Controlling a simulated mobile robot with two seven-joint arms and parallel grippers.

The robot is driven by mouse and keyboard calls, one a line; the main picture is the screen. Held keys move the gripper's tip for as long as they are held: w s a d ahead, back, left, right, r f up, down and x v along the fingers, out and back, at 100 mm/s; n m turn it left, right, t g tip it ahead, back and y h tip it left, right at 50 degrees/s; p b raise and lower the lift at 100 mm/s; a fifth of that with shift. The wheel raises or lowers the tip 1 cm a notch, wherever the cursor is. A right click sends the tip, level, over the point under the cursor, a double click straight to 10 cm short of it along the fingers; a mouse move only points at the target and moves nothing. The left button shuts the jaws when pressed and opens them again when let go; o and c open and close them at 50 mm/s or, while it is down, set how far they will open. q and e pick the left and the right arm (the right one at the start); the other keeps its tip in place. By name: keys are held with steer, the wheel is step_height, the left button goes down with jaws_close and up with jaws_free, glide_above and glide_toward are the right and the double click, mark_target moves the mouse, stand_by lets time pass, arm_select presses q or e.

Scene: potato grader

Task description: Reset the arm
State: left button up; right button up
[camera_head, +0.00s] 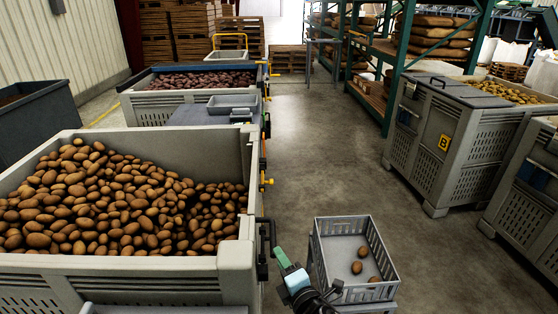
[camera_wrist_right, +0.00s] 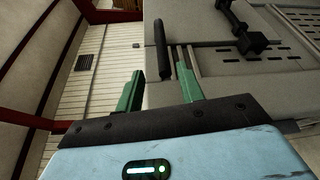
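My right gripper (camera_head: 281,258) is low in the middle of the head view, between the big potato bin (camera_head: 236,256) and a small grey crate (camera_head: 378,240). In the right wrist view its two green fingers (camera_wrist_right: 158,88) stand apart with nothing held between them. A dark bar-shaped handle (camera_wrist_right: 163,48) shows just beyond the fingers, near the grey bin wall; I cannot tell how close it is. In the head view a black handle (camera_head: 268,238) is on the bin's right side, close to the fingertips. My left gripper is not in view.
The big bin is full of brown potatoes (camera_head: 110,205). The small crate holds three potatoes. A grey bin marked B (camera_head: 443,142) stands at the right, a bin of reddish potatoes (camera_head: 205,80) behind. The concrete aisle (camera_head: 325,150) is clear.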

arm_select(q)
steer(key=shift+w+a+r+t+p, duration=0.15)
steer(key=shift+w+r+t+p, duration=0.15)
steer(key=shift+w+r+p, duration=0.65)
arm_select(e)
steer(key=s+d+f+m+g+h, duration=0.1)
steer(key=s+d+f+m, duration=0.4)
steer(key=s, duration=0.7)
steer(key=s+d+f+m+g+h, duration=0.2)
steer(key=s+d+f+m, duration=0.4)
steer(key=s+m, duration=0.4)
steer(key=s+d+f+m+g+h, duration=0.2)
steer(key=s+d+f+m+g, duration=0.2)
steer(key=s, duration=1.1)
steer(key=d+f+m, duration=0.2)
steer(key=d+m, duration=0.1)
steer(key=m, duration=0.1)
steer(key=shift+s+d, duration=0.4)
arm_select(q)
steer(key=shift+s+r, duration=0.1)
